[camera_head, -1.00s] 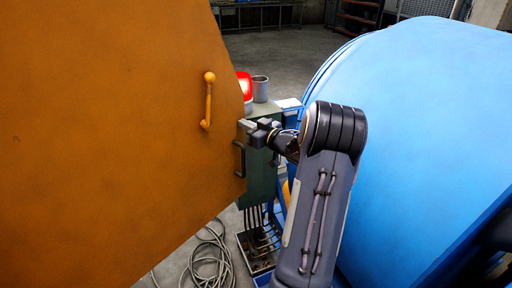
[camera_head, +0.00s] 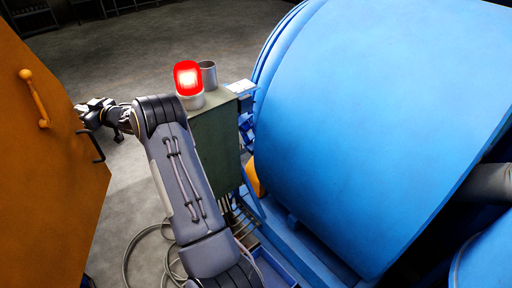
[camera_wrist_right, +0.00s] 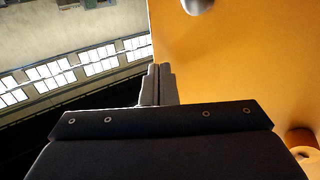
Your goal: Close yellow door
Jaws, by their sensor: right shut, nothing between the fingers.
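The yellow-orange door (camera_head: 40,170) stands at the left of the head view, cut off by the frame edge. It carries a yellow bar handle (camera_head: 35,98) and a dark handle (camera_head: 94,147) near its right edge. My right gripper (camera_head: 80,113) is at the door's right edge, between the two handles in the picture. In the right wrist view my right gripper (camera_wrist_right: 158,84) is shut and empty, with the door surface (camera_wrist_right: 230,70) close on its right. I cannot tell whether the fingers touch the door. My left gripper is not in view.
A big blue drum (camera_head: 390,120) fills the right side. A green cabinet (camera_head: 217,145) with a lit red lamp (camera_head: 188,80) and a grey cup (camera_head: 208,74) stands between door and drum. A hose (camera_head: 135,255) lies on the floor. Open floor (camera_head: 130,50) lies behind.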

